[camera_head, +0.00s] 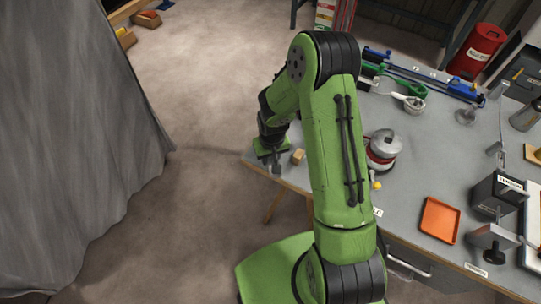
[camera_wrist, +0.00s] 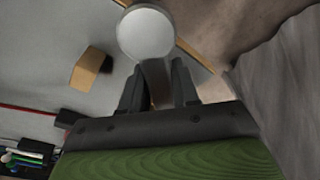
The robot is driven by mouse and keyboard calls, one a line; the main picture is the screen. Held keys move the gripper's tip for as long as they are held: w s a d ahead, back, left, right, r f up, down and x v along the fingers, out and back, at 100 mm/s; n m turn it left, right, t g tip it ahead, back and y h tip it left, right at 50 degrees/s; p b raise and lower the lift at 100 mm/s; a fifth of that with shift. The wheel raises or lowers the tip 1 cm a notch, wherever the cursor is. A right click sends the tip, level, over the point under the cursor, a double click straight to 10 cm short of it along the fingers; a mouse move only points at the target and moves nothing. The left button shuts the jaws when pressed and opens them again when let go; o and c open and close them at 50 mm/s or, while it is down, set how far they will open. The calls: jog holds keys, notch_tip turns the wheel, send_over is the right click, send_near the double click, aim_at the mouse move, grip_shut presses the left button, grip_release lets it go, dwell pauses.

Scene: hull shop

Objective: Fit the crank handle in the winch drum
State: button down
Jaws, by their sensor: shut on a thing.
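My gripper (camera_wrist: 158,88) is at the near left corner of the grey workbench, low over its edge. It is shut on a grey bar with a round pale head (camera_wrist: 146,34), which looks like the crank handle. In the head view my gripper (camera_head: 277,167) is small, and the held thing is hard to make out there. The winch drum (camera_head: 384,146) looks to be the round silver-topped thing with a red band, upright on the bench. It stands to the right of my gripper, well apart, partly behind my green arm.
A small wooden block (camera_head: 298,156) lies on the bench close to my gripper, also in the wrist view (camera_wrist: 90,68). An orange tray (camera_head: 440,220), a yellow ball (camera_head: 377,185) and a black box (camera_head: 497,193) are farther right. A grey curtain (camera_head: 75,150) hangs at left.

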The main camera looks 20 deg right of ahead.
jog(key=shift+w, duration=0.15)
jog(key=shift+w+d+r, duration=0.15)
jog(key=shift+w+d, duration=0.05)
jog(key=shift+d, duration=0.2)
jog(key=shift+w+d+r, duration=0.15)
jog(key=shift+w+d, duration=0.05)
jog(key=shift+d, duration=0.2)
jog(key=shift+d+r+n+p, duration=0.35)
jog(key=shift+d+r+n, duration=0.05)
jog(key=shift+d, duration=0.2)
jog(key=s+d+r+n+p, duration=0.25)
jog(key=d+r, duration=0.25)
jog(key=d, duration=0.5)
jog(key=s+d+r+n+y+p, duration=0.1)
jog(key=d+r+n, duration=0.25)
jog(key=d, duration=0.55)
jog(key=s+d+r+n+p, duration=0.2)
jog(key=d+r, duration=0.4)
jog(key=d, duration=0.4)
jog(key=shift+g, duration=0.3)
jog(key=shift+s+a+f+b, duration=0.1)
jog(key=shift+f+b, duration=0.75)
jog(key=shift+f, duration=0.45)
jog(key=shift+s+f+b, duration=0.1)
jog(key=shift+f+b, duration=0.75)
jog(key=shift+f, duration=0.4)
jog(key=shift+f, duration=0.15)
jog(key=shift+f+b, duration=0.2)
jog(key=shift+b, duration=0.2)
